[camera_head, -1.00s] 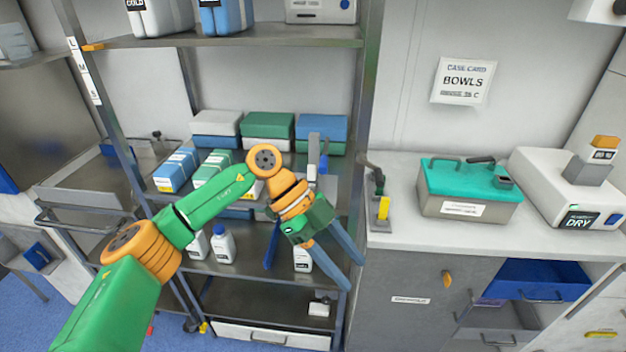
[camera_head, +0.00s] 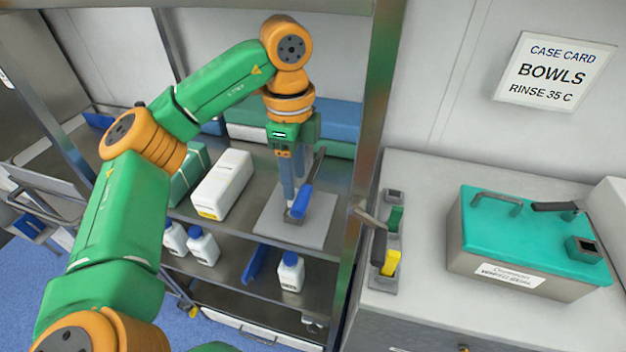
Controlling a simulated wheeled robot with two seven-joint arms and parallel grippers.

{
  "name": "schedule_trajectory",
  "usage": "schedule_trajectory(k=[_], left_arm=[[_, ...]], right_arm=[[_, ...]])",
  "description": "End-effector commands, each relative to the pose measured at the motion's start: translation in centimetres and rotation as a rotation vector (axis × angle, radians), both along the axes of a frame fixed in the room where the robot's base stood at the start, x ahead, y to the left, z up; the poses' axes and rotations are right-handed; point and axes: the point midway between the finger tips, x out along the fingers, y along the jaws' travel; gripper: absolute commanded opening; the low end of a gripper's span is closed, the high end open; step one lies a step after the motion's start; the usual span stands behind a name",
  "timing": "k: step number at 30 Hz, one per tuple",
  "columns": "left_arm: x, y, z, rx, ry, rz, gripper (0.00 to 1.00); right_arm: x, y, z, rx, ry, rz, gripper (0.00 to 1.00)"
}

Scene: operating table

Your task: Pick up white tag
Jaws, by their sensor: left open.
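My left gripper (camera_head: 292,188) points down over the middle shelf of the metal rack. Its blue-grey fingers are close to a lever with a blue handle (camera_head: 302,203), which stands on a pale grey plate (camera_head: 268,222). The fingers overlap the lever in the picture, and I cannot tell whether they touch it. The jaws are open and I see nothing held. I cannot pick out a loose white tag for certain. My right gripper is not in view.
A white box (camera_head: 222,184) stands left of the plate. White bottles (camera_head: 203,247) stand on the shelf below. A rack post (camera_head: 372,130) divides the rack from the counter, which holds levers (camera_head: 385,255) and a teal-lidded bath (camera_head: 530,240). A case card (camera_head: 553,72) reads BOWLS, RINSE 35 C.

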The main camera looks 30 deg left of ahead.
Motion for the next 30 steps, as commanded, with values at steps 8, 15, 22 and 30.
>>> schedule_trajectory(k=[8,15,22,30], left_arm=[[-0.2,0.2,-1.7,0.005,0.005,0.002,0.54],[-0.5,0.5,-6.1,0.003,0.005,0.002,0.54],[-0.4,0.5,-7.1,0.002,0.0,0.001,0.54],[-0.4,0.5,-7.1,0.002,0.0,0.001,0.0]], right_arm=[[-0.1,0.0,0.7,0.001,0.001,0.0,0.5],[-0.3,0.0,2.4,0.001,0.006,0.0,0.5],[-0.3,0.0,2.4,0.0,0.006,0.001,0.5],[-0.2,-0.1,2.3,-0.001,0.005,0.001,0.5]])
